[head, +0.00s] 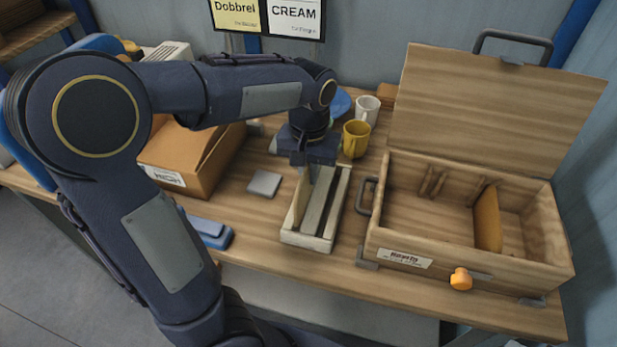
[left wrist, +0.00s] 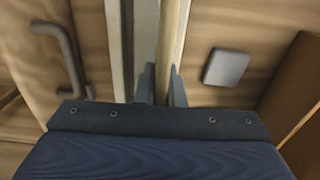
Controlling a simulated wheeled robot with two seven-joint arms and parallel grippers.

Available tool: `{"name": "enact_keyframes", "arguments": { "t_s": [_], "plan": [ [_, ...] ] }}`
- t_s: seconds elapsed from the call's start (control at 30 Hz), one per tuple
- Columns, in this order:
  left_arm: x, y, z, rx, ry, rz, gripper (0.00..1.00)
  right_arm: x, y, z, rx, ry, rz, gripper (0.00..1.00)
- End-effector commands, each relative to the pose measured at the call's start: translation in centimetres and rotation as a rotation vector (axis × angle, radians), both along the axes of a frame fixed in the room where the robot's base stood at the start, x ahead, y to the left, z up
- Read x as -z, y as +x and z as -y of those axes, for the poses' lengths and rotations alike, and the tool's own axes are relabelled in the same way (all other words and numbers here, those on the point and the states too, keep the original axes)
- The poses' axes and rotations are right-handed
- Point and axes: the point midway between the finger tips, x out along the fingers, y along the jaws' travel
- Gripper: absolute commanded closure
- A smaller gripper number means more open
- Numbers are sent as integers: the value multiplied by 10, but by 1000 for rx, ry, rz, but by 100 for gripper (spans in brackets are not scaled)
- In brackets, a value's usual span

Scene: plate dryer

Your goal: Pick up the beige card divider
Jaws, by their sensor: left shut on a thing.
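The beige card divider (head: 301,198) stands upright along the left side of a narrow slotted wooden rack (head: 312,242) near the table's middle. My left gripper (head: 312,168) comes down over the far end of the rack and is shut on the divider's top edge. In the left wrist view, the divider (left wrist: 174,35) runs as a thin tan strip between the two fingers of the left gripper (left wrist: 160,88). The divider's lower edge is hidden in the rack, so I cannot tell whether it touches the bottom. My right gripper is not in view.
An open wooden box (head: 400,240) with a raised lid stands right of the rack, an orange-tan panel (head: 487,218) inside. Mugs (head: 355,138) stand behind the rack. A grey square (head: 265,184) and a cardboard box (head: 185,160) lie to its left.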

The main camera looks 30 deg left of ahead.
Motion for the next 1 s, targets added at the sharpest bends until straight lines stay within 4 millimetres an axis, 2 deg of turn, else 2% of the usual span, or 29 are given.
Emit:
{"name": "enact_keyframes", "arguments": {
  "t_s": [0.23, 0.4, 0.53, 0.73, 1.0],
  "plan": [
    [-51, -35, 21, 4, -2, 8, 100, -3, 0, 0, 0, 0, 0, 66],
    [-66, -73, 44, 6, -1, 5, 100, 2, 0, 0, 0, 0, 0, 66],
    [-77, -92, 56, 3, -1, 4, 100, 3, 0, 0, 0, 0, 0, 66],
    [-88, -107, 65, 0, 0, 2, 100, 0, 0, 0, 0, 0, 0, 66],
    [-114, -110, 66, -2, 0, 1, 100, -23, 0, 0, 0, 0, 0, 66]
  ]
}}
